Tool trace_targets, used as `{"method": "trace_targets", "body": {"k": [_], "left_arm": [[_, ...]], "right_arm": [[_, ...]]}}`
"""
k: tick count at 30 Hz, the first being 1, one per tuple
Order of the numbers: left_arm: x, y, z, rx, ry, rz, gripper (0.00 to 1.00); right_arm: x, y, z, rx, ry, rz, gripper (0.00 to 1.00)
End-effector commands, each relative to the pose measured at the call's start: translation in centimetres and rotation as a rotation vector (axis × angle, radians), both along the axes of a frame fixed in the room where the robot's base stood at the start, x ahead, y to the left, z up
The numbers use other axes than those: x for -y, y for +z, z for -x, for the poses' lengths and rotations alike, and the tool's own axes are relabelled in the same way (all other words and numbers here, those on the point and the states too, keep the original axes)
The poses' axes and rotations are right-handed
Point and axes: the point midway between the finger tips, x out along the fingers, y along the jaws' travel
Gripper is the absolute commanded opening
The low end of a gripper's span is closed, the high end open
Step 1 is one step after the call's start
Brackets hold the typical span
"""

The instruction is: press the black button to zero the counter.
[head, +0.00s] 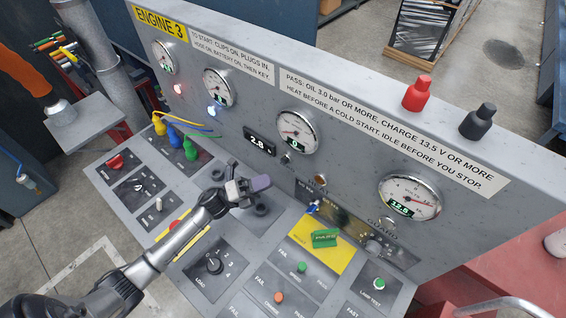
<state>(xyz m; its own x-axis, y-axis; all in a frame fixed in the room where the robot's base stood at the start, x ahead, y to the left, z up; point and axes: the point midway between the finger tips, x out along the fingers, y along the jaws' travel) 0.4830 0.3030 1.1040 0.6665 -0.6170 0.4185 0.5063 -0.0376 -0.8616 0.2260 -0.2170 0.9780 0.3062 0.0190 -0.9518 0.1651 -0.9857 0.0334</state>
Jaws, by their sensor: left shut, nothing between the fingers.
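The counter (259,141), a small black display reading 2.8, sits on the upright panel face left of the middle gauge. A small dark round part (289,158) lies right of and below it; it looks like the black button, but it is too small to be sure. My left gripper (261,183) is shut and empty. In the picture it is below the counter, in front of the lower panel face, and appears apart from both the counter and the dark part. My right gripper is not in view.
Gauges (297,131) line the upright face. The sloping desk holds a load knob (214,264), a yellow plate with a green tag (325,239), and colored plugs with cables (190,150). Red (417,95) and black (478,123) capped posts stand on the top ledge.

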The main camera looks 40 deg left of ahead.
Motion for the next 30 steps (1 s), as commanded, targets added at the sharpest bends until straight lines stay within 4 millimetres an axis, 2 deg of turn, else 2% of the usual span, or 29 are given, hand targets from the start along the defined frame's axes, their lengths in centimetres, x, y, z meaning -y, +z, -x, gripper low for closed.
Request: {"method": "trace_targets", "body": {"k": [6,12,30], "left_arm": [[0.1,-0.2,-2.4,0.001,0.000,-0.001,0.00],[0.1,0.0,-3.6,0.001,0.000,-0.001,0.00],[0.2,0.0,-4.0,0.000,0.000,0.000,0.00]], "right_arm": [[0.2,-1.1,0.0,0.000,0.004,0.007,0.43],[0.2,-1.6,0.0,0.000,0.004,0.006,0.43],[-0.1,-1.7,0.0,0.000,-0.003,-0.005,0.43]]}}
